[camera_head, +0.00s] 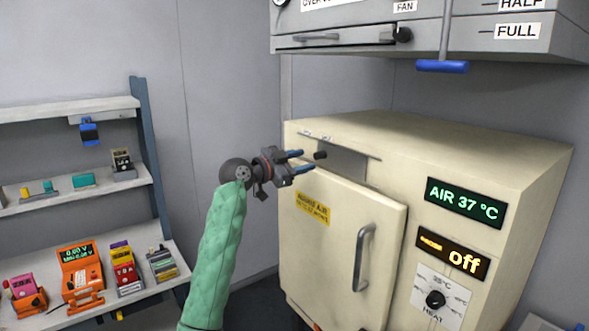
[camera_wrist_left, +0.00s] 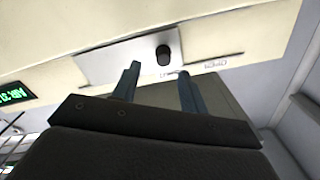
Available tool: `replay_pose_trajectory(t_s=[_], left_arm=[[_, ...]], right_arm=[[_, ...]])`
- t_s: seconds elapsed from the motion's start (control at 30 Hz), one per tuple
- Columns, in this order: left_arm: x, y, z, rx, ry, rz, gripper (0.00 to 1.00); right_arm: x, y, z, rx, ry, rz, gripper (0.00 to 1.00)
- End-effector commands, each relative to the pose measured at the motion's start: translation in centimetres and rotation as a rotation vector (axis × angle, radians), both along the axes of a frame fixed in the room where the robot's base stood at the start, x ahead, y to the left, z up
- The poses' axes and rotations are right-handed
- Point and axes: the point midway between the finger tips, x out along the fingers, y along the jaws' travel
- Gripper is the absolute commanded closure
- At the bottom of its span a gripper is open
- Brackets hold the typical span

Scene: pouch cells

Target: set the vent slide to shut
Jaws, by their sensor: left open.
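The vent slide is a dark knob (camera_head: 320,155) on a grey plate (camera_head: 348,163) set into the cream oven's front, above its door. The knob sits at the left end of the plate in the head view, below small labels (camera_head: 316,135) too small to read there. In the left wrist view the knob (camera_wrist_left: 163,54) shows just beyond and between my fingertips. My left gripper (camera_head: 302,161) is open and empty, pointing at the knob, with a small gap seen between fingertips and knob. My right gripper is not in view.
The oven door (camera_head: 340,240) is closed, with a vertical handle (camera_head: 363,257). Displays read AIR 37 °C (camera_head: 465,203) and off (camera_head: 452,257). A grey unit with a blue-gripped lever (camera_head: 442,66) hangs above. Shelves with instruments (camera_head: 80,265) stand at left.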

Motion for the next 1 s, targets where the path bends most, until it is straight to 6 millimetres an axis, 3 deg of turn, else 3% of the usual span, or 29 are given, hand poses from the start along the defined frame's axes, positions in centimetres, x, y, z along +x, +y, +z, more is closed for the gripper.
replay_pose_trajectory(t_s=[0.33,0.73,1.0], left_arm=[[-1.4,1.8,0.0,0.001,0.000,0.000,0.57],[-1.4,1.8,0.0,-0.009,0.015,0.000,0.57],[-0.6,2.4,-0.1,-0.131,0.176,0.050,0.57]], right_arm=[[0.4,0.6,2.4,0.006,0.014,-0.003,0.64],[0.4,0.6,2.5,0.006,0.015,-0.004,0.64],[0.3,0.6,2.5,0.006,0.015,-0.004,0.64]])
